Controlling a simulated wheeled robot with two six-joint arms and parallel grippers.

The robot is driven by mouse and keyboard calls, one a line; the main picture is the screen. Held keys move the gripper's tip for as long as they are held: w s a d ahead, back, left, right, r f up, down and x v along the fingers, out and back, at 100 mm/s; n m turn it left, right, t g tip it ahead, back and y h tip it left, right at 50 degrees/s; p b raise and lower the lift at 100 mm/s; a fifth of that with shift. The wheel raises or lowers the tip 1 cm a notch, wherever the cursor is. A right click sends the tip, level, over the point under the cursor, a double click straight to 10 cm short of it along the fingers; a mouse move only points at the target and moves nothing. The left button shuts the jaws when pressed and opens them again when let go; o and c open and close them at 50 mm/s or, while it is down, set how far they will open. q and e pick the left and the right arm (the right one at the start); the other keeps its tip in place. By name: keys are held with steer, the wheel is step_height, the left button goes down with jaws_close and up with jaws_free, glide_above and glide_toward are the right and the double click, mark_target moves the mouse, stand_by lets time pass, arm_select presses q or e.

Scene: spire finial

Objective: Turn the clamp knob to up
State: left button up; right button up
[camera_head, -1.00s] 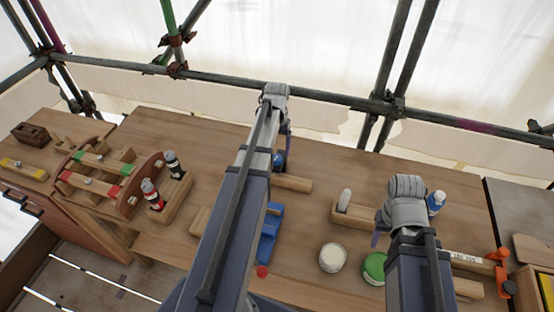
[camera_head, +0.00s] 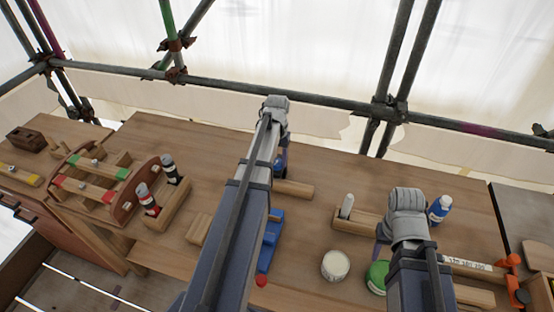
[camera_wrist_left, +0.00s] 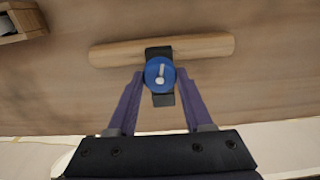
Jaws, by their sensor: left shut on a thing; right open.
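The clamp knob (camera_wrist_left: 153,72) is round and blue with a white pointer mark, in the left wrist view. The mark lies nearly along the picture's vertical, with its rounded end toward my gripper base. The knob sits on a black clamp bracket (camera_wrist_left: 162,99) across a wooden bar (camera_wrist_left: 205,46), which also shows in the head view (camera_head: 294,189). My left gripper (camera_wrist_left: 160,76) is shut on the knob, one purple finger on each side. In the head view the left arm hides most of the clamp. My right gripper (camera_head: 383,246) is open over the right workbench, mostly hidden by its arm.
A bottle holder (camera_head: 170,208) is at left, a blue bottle (camera_head: 440,209) at right. Scaffold poles (camera_head: 300,95) run behind the bench.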

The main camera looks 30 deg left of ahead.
mark_target(277, 161)
arm_select(q)
jaws_close()
steer(key=shift+n, duration=1.6)
steer(key=o, duration=0.6)
jaws_free()
steer(key=shift+r, duration=0.1)
step_height(277, 161, up, 8)
steer(key=p, duration=0.8)
